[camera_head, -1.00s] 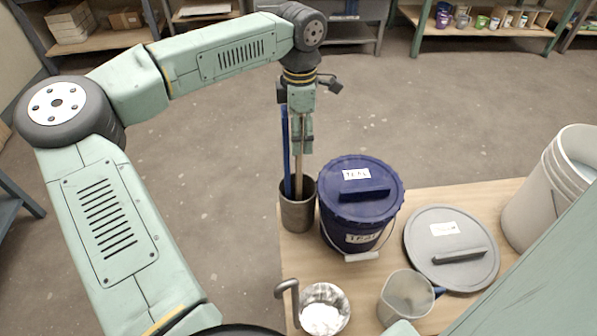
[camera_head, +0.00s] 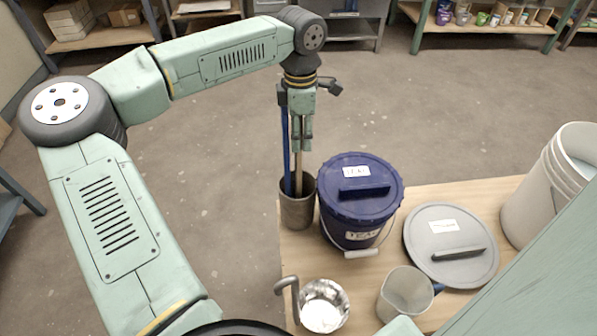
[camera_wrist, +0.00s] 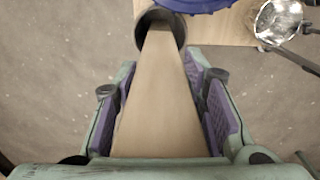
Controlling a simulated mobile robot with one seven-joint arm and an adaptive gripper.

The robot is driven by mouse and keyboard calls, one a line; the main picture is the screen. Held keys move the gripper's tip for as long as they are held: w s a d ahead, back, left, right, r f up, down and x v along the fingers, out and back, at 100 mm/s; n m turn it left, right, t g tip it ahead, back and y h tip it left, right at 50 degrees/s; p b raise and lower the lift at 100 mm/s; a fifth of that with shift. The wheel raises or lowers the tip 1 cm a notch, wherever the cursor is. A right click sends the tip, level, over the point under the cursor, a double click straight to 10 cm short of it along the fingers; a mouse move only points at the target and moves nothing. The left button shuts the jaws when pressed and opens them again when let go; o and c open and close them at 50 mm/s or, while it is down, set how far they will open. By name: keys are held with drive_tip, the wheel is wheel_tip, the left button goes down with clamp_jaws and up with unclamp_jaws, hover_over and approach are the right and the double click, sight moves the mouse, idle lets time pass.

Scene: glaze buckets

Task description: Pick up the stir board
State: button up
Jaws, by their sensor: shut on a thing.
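The stir board is a flat tan wooden strip (camera_head: 299,172). It stands upright with its lower end inside a dark grey cylindrical holder (camera_head: 297,212) at the table's left edge. My gripper (camera_head: 301,146) is above the holder, shut on the board's upper part. In the wrist view the board (camera_wrist: 160,100) runs between the purple finger pads of my gripper (camera_wrist: 165,110) down into the holder's mouth (camera_wrist: 178,30). A blue stick (camera_head: 286,150) stands in the same holder, just left of the board. The board's lower end is hidden in the holder.
A dark blue lidded bucket (camera_head: 360,215) stands right beside the holder. Left of the holder is open floor.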

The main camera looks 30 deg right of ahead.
clamp_jaws()
drive_tip(key=shift+r, duration=0.1)
wheel_tip(320, 180, up, 18)
drive_tip(key=b, duration=0.2)
drive_tip(key=s+a+b, duration=0.2)
drive_tip(key=s+a, duration=0.1)
drive_tip(key=s, duration=1.4)
drive_tip(key=shift+s+r+b, duration=0.4)
drive_tip(key=shift+r, duration=0.05)
drive_tip(key=shift+a, duration=0.1)
